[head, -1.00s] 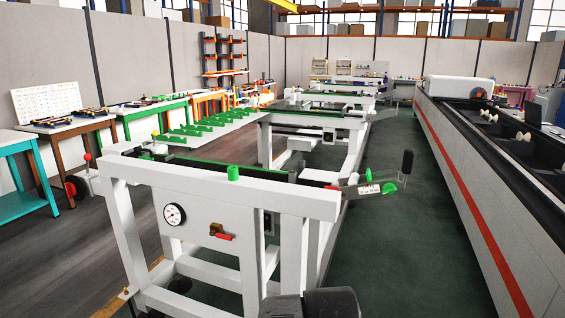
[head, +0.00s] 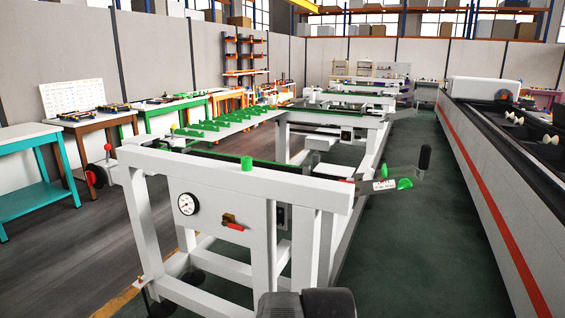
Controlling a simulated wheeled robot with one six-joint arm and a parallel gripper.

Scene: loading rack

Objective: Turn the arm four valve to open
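A small valve (head: 232,222) with a brass-coloured body and a red handle is on the white front panel of the nearest rack frame (head: 230,180). Its handle lies nearly level, sloping slightly down to the right. A round pressure gauge (head: 187,204) is to the left of the valve. I cannot read any label that says which arm this valve belongs to. A dark rounded part of my own arm shows at the bottom edge, below and to the right of the valve and apart from it in the picture. My gripper's fingers are not in view.
A long white machine with a red stripe (head: 480,190) runs along the right. A teal table (head: 35,200) and other workbenches stand at the left. A lever with a black grip (head: 425,158) sticks out at the rack's right.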

